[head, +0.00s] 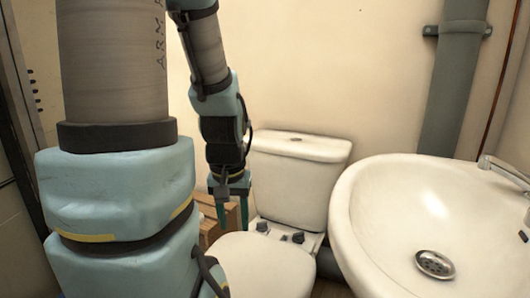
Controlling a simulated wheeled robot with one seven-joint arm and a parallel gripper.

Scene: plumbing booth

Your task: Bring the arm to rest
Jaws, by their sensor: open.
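My arm fills the left of the head view, with blue and grey links hanging down from the top. My gripper (232,213) points downward with its green fingers apart. Nothing shows between the fingers. In the picture it is just left of the toilet's cistern and above the left rear of the closed toilet lid. The exact distance to the toilet is hard to tell.
A white toilet (297,180) stands against the back wall. A white washbasin (400,215) with a drain (435,264) and tap (503,170) is at right. A grey pipe (453,90) runs up the wall. A brown wooden box (214,214) is partly hidden behind my gripper.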

